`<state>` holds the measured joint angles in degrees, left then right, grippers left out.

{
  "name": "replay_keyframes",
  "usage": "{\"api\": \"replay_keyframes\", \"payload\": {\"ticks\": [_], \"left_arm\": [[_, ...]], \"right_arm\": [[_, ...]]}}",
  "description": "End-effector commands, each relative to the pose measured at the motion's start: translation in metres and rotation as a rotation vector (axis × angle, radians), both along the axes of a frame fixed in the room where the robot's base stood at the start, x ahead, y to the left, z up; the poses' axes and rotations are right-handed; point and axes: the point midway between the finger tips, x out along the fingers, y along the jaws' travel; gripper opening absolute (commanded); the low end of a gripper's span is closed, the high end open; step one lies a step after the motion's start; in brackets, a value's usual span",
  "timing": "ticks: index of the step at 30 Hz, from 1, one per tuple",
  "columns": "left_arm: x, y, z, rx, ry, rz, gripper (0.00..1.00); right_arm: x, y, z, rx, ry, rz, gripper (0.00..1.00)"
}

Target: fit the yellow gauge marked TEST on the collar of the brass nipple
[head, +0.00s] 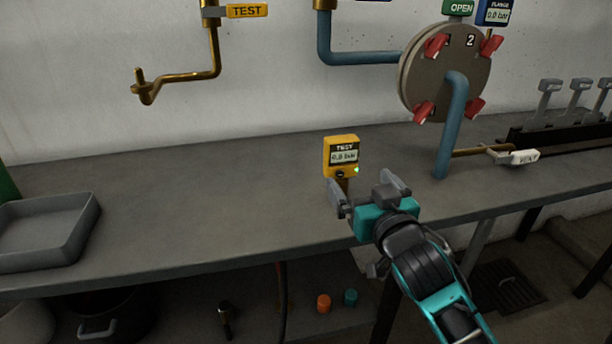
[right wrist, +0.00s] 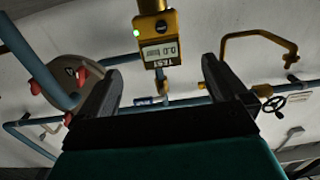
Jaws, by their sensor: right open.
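The yellow gauge marked TEST (head: 341,154) stands upright over the bench, its display reading 0.0 bar with a green light. Its lower stem is partly hidden by a finger of my right gripper (head: 364,188). That gripper is open and empty, close to the gauge on its near right side. In the right wrist view the gauge (right wrist: 160,48) appears upside down between and beyond the two open fingers (right wrist: 160,75). The brass nipple (head: 142,85) is a short upright stub ending the brass pipe on the wall at upper left, under a yellow TEST plate (head: 247,11). My left gripper is out of view.
The grey bench (head: 200,210) is clear between the gauge and a grey tray (head: 45,230) at left. A round flange (head: 445,75) with red clamps and a blue pipe (head: 455,120) stands right of the gauge. Orange and teal caps (head: 324,303) lie below the bench.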

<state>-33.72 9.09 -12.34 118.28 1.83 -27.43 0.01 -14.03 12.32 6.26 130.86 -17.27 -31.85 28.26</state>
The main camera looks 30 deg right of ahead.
Motion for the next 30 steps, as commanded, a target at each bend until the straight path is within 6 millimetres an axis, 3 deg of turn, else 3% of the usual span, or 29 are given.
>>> {"api": "replay_keyframes", "payload": {"ticks": [5,15,23,30], "left_arm": [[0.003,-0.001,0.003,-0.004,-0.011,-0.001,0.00],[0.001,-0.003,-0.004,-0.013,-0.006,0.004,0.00],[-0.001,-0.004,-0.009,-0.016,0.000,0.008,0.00],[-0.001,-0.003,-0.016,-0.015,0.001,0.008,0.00]], "right_arm": [[0.013,-0.006,0.005,0.002,-0.015,-0.009,1.00],[0.066,-0.017,0.004,0.001,-0.014,-0.008,1.00],[0.082,-0.021,0.003,0.000,-0.012,-0.008,1.00],[0.113,-0.028,0.001,0.000,-0.012,-0.008,1.00]]}}
